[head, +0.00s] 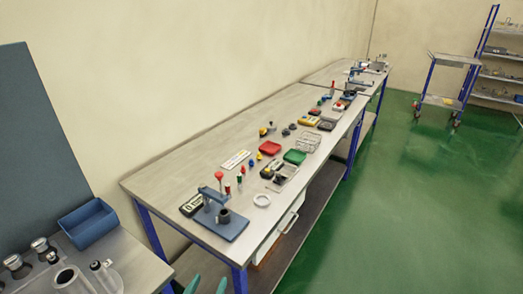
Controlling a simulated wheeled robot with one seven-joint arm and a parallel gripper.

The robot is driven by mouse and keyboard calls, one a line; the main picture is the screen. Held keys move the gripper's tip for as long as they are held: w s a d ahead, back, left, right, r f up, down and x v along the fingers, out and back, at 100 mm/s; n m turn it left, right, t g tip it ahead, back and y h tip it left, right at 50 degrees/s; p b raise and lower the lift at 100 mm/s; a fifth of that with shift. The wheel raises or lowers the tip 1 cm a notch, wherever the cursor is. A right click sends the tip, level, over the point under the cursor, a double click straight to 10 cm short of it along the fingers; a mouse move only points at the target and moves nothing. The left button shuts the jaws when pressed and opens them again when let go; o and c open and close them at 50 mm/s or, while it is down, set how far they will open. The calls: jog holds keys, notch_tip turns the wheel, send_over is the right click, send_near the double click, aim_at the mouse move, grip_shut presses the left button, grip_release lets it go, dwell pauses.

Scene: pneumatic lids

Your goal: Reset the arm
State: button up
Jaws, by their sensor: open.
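Two teal pieces that look like the fingertips of my gripper (207,286) show at the bottom edge, in front of the long workbench (150,180). They stand apart with nothing visible between them. The rest of my arm is out of the picture. A blue-based lever press with a red knob (226,226) stands on the near end of the bench, above and beyond the fingertips. A white ring (262,200) lies to its right.
A red tray (270,147), a green tray (294,157) and several small parts cover the bench. A nearer table holds a blue bin (87,223) and metal canisters (17,265). A trolley (446,82) stands far right. Green floor (400,210) is clear.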

jog(key=s+d+f+n+y, duration=0.3)
jog(key=s+d+f, duration=0.3)
jog(key=s+f, duration=0.55)
jog(key=s+d+r+m, duration=0.1)
jog(key=s+d, duration=0.3)
jog(key=s, duration=0.4)
jog(key=s+d+r+m+t+h, duration=0.1)
jog(key=s+d, duration=0.2)
jog(key=s, duration=0.5)
jog(key=shift+s+d+r, duration=0.2)
jog(key=shift+s+d, duration=0.1)
jog(key=shift+d, duration=0.1)
